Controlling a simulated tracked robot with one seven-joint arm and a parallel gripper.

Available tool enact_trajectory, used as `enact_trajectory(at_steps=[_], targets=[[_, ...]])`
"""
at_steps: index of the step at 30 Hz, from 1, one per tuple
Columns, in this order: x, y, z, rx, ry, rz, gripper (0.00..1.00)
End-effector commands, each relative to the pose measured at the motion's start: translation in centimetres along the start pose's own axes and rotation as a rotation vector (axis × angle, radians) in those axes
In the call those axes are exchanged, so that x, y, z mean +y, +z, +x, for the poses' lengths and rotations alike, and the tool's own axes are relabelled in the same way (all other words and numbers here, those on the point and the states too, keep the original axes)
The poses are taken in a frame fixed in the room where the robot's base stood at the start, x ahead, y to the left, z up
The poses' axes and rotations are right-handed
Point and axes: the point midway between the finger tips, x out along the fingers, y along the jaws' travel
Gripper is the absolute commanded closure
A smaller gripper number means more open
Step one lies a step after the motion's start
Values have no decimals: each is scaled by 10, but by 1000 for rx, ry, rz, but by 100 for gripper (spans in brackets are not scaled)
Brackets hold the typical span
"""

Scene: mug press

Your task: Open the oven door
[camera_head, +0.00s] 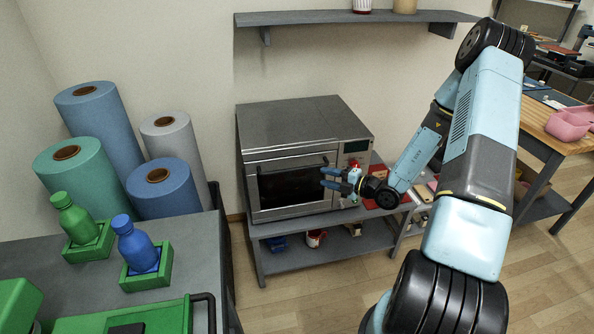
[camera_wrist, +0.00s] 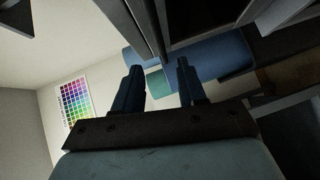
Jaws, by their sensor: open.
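The oven (camera_head: 300,125) is a grey metal box on a grey shelf bench against the wall. Its door (camera_head: 262,211) has a dark window and looks shut in the head view. A bar handle (camera_head: 290,168) runs across the top of the door. My gripper (camera_head: 327,179) is in front of the right part of the door, below the handle's right end, fingers pointing left. Its two blue fingers are apart with nothing between them, as the wrist view (camera_wrist: 159,70) also shows. In that view a dark grey edge, likely part of the oven front, lies just beyond the fingertips; contact cannot be told.
Blue, teal and grey rolls (camera_head: 168,190) stand left of the oven. A green and a blue bottle (camera_head: 138,248) sit in holders on the near-left table (camera_head: 200,240). A wall shelf (camera_head: 330,17) hangs above. The lower bench shelf (camera_head: 325,250) holds small items. Floor is clear in front.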

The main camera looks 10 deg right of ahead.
Motion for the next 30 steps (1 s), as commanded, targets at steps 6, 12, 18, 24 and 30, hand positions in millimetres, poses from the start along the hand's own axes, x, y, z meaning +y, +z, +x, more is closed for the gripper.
enact_trajectory(at_steps=[6,12,18,24,30], targets=[[0,-1,36,5,0,-3,59],[0,-2,72,5,0,-3,59],[0,-2,103,5,-1,-4,59],[0,-1,122,4,-1,-3,59],[0,-1,127,2,0,-3,59]])
